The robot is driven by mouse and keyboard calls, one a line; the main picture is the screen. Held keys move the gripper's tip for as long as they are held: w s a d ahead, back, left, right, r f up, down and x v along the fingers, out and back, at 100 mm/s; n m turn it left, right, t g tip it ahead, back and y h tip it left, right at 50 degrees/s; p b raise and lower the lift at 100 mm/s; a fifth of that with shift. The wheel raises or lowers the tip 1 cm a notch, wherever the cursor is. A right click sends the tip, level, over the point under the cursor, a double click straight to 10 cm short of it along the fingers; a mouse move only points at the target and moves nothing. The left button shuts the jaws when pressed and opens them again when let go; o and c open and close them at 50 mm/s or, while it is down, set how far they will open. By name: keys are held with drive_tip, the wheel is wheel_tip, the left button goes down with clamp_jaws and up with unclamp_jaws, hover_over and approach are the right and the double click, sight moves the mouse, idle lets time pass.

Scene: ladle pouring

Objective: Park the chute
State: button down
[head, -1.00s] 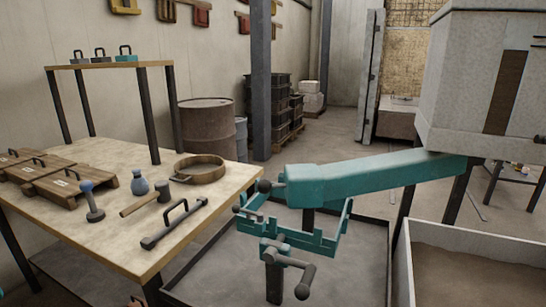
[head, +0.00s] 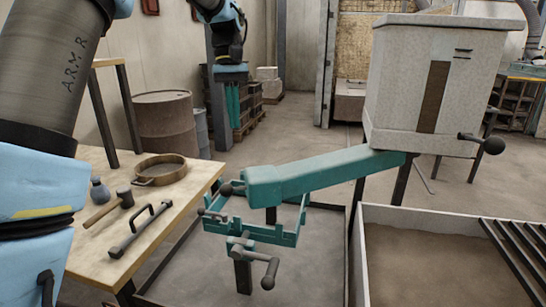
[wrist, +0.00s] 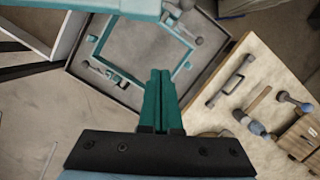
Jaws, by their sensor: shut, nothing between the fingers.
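The teal chute (head: 320,174) slopes down to the left from the white hopper box (head: 425,85). A dark ball knob (head: 226,189) sits at its low left end. Below that end is a teal frame (head: 250,233) on a post, with a dark-ended handle (head: 268,275) beneath it. My gripper (head: 232,118) hangs in the air above and behind the chute's low end, apart from it. In the wrist view its teal fingers (wrist: 160,78) are together and empty. The chute (wrist: 80,5) crosses the top of that view, with the frame (wrist: 143,50) below it.
The wooden table (head: 145,240) at left holds a round sieve (head: 159,169), a mallet (head: 108,209), a bar with a handle (head: 140,232) and a small bottle (head: 99,190). A tray-like bin (head: 430,265) with a slatted grate (head: 520,250) is at right. A drum (head: 166,125) stands behind.

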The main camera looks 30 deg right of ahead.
drive_tip(key=shift+s+d+r, duration=0.25)
drive_tip(key=shift+s+d, duration=0.1)
drive_tip(key=shift+d, duration=0.4)
drive_tip(key=s+a+f+p, duration=0.2)
drive_tip(key=s+f+p, duration=0.2)
drive_tip(key=f, duration=0.5)
drive_tip(key=shift+s+f, duration=0.35)
drive_tip(key=shift+s, duration=0.75)
